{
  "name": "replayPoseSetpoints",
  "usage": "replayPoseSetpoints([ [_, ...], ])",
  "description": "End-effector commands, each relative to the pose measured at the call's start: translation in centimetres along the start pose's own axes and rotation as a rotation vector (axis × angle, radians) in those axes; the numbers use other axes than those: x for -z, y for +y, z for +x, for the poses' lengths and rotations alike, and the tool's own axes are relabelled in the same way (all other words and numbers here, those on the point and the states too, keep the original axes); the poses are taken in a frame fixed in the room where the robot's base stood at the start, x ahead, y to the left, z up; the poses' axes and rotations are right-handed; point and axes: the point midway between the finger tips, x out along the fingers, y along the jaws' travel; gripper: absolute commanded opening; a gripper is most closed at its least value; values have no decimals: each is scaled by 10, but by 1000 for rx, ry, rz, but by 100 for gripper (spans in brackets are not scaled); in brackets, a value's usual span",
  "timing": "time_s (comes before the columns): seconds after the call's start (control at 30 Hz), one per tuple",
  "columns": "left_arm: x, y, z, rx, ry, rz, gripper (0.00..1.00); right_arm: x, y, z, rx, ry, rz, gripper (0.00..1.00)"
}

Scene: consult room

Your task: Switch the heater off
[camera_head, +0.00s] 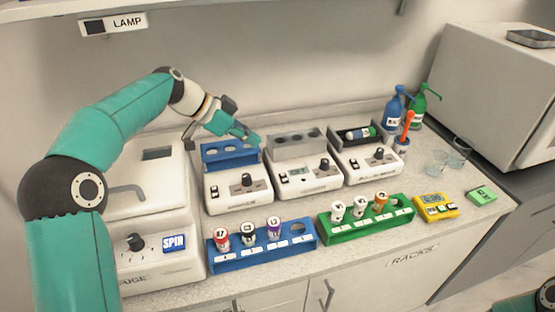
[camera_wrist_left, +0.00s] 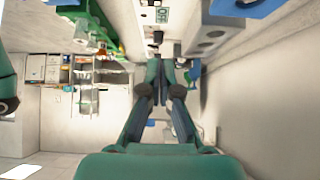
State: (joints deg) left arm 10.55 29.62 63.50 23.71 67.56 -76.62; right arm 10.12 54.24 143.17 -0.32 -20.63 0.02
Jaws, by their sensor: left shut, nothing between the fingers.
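Three white devices stand in a row on the counter; no heater label is readable. The middle device (camera_head: 300,178) has a grey block with holes, a small display and a dark knob (camera_head: 324,164). The left device (camera_head: 237,192) has a blue rack and a knob (camera_head: 247,180). The right device (camera_head: 363,168) has a dark block holding a green-capped tube. My left gripper (camera_head: 254,140) is shut and empty, above the gap between the left and middle devices' racks. Its fingers also show in the left wrist view (camera_wrist_left: 172,72). My right gripper is out of view.
In front stand a blue rack (camera_head: 262,257) and a green rack (camera_head: 347,237) with capped tubes, and a yellow timer (camera_head: 435,208). A centrifuge (camera_head: 150,225) is at left. Bottles (camera_head: 394,110) and glass beakers (camera_head: 436,163) are at right.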

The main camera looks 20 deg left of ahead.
Motion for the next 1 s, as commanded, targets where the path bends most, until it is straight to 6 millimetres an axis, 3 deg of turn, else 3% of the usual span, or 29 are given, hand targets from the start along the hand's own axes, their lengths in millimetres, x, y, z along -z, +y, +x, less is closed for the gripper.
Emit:
replayPoseSetpoints([
  [0.27, 0, 0, 2, 0, 2, -3, 0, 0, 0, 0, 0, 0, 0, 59],
  [0.43, 0, 1, 15, -3, 2, -4, 0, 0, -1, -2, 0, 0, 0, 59],
  [0.9, 2, 1, 103, -3, 1, -5, 0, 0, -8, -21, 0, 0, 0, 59],
  [1.0, -13, 0, 112, -1, 0, -8, 0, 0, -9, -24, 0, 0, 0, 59],
])
